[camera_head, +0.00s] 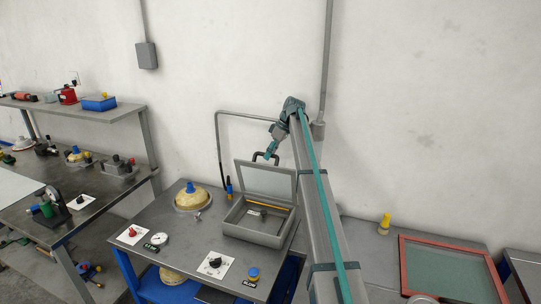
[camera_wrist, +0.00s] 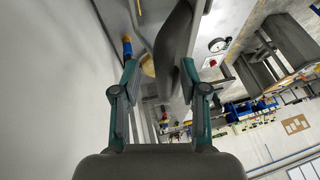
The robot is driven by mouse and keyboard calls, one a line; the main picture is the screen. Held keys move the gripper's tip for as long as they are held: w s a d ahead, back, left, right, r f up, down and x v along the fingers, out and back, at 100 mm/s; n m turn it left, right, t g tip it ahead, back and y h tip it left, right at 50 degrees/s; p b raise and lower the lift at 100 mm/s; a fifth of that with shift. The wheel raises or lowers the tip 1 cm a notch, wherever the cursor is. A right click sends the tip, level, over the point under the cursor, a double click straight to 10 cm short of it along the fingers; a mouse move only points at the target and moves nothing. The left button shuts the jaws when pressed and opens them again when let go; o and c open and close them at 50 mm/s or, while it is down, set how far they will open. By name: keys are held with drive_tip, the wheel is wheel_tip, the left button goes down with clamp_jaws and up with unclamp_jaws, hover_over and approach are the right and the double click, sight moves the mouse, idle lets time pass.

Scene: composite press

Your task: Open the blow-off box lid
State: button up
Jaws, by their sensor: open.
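The blow-off box (camera_head: 252,234) is a grey box on the middle bench. Its lid (camera_head: 262,179), with a pale window panel, stands raised at the back, leaning backward, so the box's inside shows. A dark handle (camera_head: 277,156) sits at the lid's upper edge. My gripper (camera_head: 269,152) is at the handle, above the lid. In the wrist view my gripper (camera_wrist: 158,68) has its two fingers apart. A dark grey curved piece (camera_wrist: 174,42), perhaps the handle or lid edge, reaches in near the right finger. I cannot tell whether they touch.
A yellowish bowl with a blue knob (camera_head: 191,197) stands left of the box. A gauge (camera_head: 160,239) and a black knob on a white plate (camera_head: 215,263) are in front. A wall pipe (camera_head: 218,150) runs behind the box. A red-framed screen (camera_head: 446,271) lies at right.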

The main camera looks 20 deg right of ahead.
wheel_tip(320, 180, up, 10)
drive_tip(key=shift+s, duration=0.15)
idle(0.3)
drive_tip(key=shift+a+f, duration=0.1)
